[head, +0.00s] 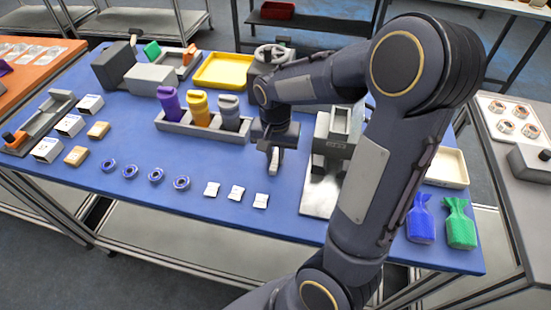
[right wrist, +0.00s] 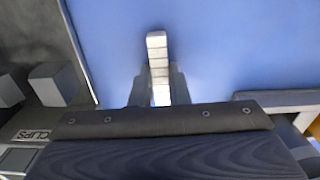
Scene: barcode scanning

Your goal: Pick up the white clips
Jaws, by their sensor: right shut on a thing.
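Three white clips lie in a row near the table's front edge in the head view: a left one (head: 212,189), a middle one (head: 236,193) and a right one (head: 261,201). My right gripper (head: 274,163) points down above the table, behind the right clip and apart from it. It is shut on a narrow whitish piece that looks like another white clip, which also shows between the fingers in the right wrist view (right wrist: 157,50). My left gripper is not in view.
A grey holder (head: 205,131) with purple, yellow and grey bottles stands left of my right gripper. A grey machine (head: 322,185) stands to its right.

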